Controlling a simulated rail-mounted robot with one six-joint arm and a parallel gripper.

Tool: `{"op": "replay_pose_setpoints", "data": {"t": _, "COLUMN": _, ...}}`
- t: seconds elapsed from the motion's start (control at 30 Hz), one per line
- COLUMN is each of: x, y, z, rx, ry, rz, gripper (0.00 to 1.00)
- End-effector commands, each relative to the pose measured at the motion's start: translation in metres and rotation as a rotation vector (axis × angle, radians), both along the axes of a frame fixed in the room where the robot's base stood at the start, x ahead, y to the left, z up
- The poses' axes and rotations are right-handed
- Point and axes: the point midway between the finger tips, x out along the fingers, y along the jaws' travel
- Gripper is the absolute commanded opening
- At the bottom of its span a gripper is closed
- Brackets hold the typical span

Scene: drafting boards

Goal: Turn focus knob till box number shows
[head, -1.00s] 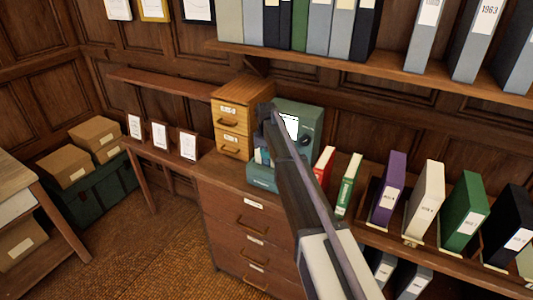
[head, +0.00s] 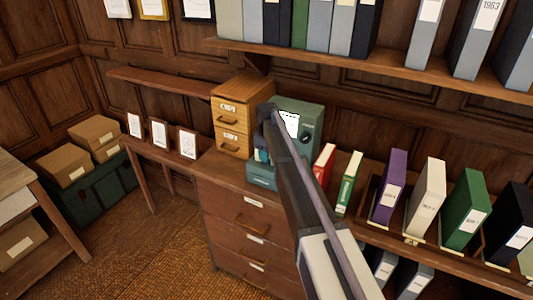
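A teal reader (head: 312,116) stands on the wooden drawer cabinet, right of a small two-drawer card box. Its white lit screen (head: 291,122) is partly covered by my arm, and I cannot read any number on it. A dark round knob (head: 306,138) shows on its front, right of my arm. The reader's teal base (head: 262,176) juts out at the lower left. My arm reaches up from the bottom right, and its dark far end (head: 267,113) is in front of the reader's left side. The fingers cannot be made out, nor whether they touch anything.
The wooden card box (head: 238,92) stands close on the left. A red binder (head: 323,165) and a green binder (head: 348,182) stand close on the right, with more binders beyond. A shelf (head: 380,68) of binders overhangs behind. Open floor (head: 150,260) lies at lower left.

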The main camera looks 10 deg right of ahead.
Motion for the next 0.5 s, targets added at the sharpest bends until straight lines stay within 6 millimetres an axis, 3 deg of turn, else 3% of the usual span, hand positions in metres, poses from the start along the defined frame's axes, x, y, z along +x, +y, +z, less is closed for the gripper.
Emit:
{"op": "replay_pose_setpoints", "data": {"t": 0.17, "x": 0.000, "y": 0.000, "z": 0.012, "rx": 0.000, "ry": 0.000, "rz": 0.000, "gripper": 0.38}}
{"op": "replay_pose_setpoints", "data": {"t": 0.5, "x": 0.000, "y": 0.000, "z": 0.091, "rx": 0.000, "ry": 0.000, "rz": 0.000, "gripper": 0.38}}
